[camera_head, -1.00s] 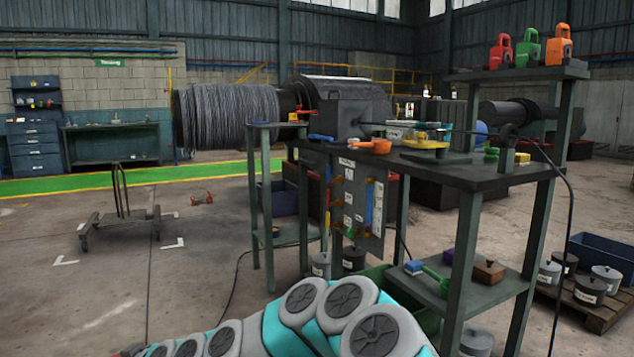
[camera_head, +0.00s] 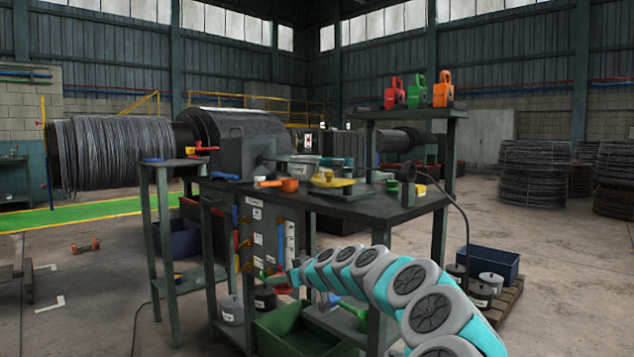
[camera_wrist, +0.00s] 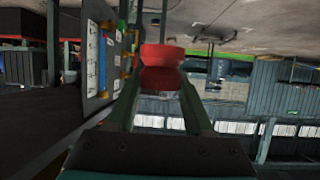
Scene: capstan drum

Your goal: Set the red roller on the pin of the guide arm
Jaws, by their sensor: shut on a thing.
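My gripper (camera_wrist: 160,85) is shut on the red roller (camera_wrist: 162,68), which sits between its two fingertips in the wrist view. In the head view my gripper (camera_head: 285,276) is low, in front of the dark worktable's hanging tag board (camera_head: 258,235) and below the tabletop. The roller is too small there to make out surely. I cannot pick out the guide arm or its pin with certainty. A yellow piece (camera_head: 333,182) and an orange cup-like piece (camera_head: 289,185) lie on the tabletop, well above my gripper.
The worktable (camera_head: 400,208) carries several small parts. A green bin (camera_head: 300,335) stands below it. The tag board also shows close on the left in the wrist view (camera_wrist: 95,50). A cable-wound drum (camera_head: 110,150) stands behind left. Red, green and orange blocks (camera_head: 416,90) stand on a high shelf.

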